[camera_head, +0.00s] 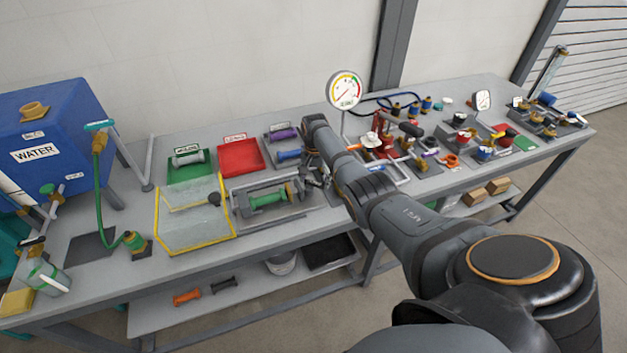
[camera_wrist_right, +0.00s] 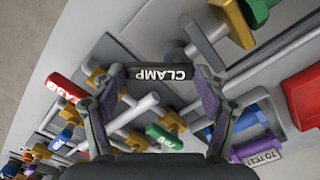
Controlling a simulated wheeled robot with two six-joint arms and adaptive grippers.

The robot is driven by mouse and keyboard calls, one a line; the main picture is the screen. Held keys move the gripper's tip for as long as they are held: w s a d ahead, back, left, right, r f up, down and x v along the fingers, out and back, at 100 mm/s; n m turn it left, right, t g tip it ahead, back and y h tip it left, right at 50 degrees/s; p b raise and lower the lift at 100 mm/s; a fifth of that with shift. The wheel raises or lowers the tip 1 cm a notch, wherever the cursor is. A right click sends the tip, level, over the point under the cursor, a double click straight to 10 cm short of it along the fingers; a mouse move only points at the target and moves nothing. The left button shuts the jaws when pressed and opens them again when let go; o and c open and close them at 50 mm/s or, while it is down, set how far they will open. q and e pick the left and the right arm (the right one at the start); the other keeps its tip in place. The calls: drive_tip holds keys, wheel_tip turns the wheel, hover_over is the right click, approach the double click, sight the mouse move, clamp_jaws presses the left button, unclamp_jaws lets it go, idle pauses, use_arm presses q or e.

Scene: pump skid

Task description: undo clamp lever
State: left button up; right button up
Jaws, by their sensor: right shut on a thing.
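The clamp lever (camera_wrist_right: 160,73) has a black handle with white CLAMP lettering and lies across the space between my right fingertips in the right wrist view. My right gripper (camera_wrist_right: 157,80) is shut on this handle; it also shows in the head view (camera_head: 316,178), at the right end of the clamp fixture (camera_head: 243,211). The fixture holds a green part with brass-coloured ends (camera_head: 267,198). In the head view the lever is mostly hidden by my right gripper and arm. My left gripper is not in view.
A yellow-edged clear guard (camera_head: 197,228) stands left of the fixture. Behind are a green tray (camera_head: 190,177), a red tray (camera_head: 242,158) and a dial gauge (camera_head: 345,90). Red and green handled valves and pipes crowd beside my gripper. A blue water tank (camera_head: 40,125) is far left.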

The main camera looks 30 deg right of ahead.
drive_tip(key=n, duration=0.3)
drive_tip(key=n+b, duration=0.1)
drive_tip(key=shift+w+d+f, duration=0.1)
drive_tip(key=shift+w+d, duration=0.25)
drive_tip(key=shift+w+d+n+b, duration=0.15)
drive_tip(key=shift+n+b, duration=0.3)
drive_tip(key=shift+n, duration=0.65)
drive_tip(key=shift+w+n+b, duration=0.2)
drive_tip(key=shift+n+b, duration=0.2)
drive_tip(key=shift+n, duration=0.7)
drive_tip(key=o, duration=1.1)
drive_tip(key=shift+o, duration=0.2)
drive_tip(key=shift+r, duration=0.2)
wheel_tip(320, 180, up, 12)
drive_tip(key=shift+f, duration=0.1)
